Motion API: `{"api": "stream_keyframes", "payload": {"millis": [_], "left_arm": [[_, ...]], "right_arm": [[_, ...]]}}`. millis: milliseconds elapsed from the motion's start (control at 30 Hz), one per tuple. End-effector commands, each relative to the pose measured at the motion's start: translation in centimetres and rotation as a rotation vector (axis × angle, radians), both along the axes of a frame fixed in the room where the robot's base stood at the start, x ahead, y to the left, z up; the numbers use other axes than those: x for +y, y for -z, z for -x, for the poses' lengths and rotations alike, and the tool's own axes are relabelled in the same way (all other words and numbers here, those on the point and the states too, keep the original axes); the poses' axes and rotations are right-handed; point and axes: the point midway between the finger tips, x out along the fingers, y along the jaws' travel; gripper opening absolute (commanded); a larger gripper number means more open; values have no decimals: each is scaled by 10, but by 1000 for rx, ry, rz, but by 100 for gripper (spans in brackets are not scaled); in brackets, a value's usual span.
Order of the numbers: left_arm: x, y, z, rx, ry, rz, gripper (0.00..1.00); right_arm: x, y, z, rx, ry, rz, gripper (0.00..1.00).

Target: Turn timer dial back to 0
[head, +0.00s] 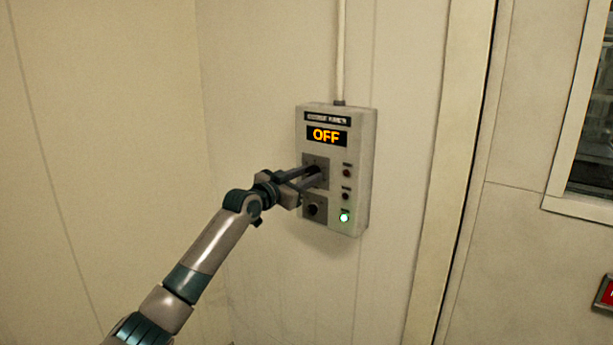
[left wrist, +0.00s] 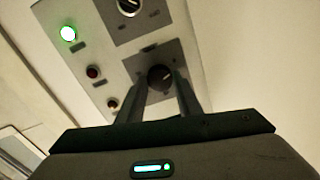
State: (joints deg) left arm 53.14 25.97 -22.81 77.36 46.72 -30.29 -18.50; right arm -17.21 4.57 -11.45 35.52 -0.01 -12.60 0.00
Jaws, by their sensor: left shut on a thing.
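The control box (head: 341,200) is a pale wall panel with an orange "OFF" display (head: 326,136). My left gripper (head: 314,176) reaches its upper dial from the left. In the left wrist view, the black timer dial (left wrist: 160,76) with a pale pointer mark sits between the two fingertips, on a dark square plate. My left gripper is shut on this dial. In the head view the fingers mostly hide the dial. Scale markings around it are too blurred to read. My right gripper is not in view.
A second knob (head: 314,209) is below the gripped dial; it also shows in the left wrist view (left wrist: 129,6). A lit green lamp (head: 344,217) and two dark red buttons line the box's right side. A conduit (head: 341,50) runs up the wall. The wall left of the box is bare.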

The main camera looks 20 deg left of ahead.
Motion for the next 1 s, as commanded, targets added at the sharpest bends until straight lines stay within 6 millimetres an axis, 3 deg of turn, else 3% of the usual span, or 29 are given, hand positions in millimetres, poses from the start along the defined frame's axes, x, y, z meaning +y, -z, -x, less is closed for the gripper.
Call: {"api": "stream_keyframes", "payload": {"millis": [333,867,900,967,1000], "left_arm": [[0,1,0,70,0,183,9],[0,2,0,83,0,220,10],[0,2,0,83,0,220,34],[0,2,0,83,0,220,49],[0,2,0,83,0,219,50]], "right_arm": [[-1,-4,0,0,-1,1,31],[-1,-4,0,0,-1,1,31],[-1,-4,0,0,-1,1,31],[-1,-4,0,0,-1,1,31],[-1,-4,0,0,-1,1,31]]}}
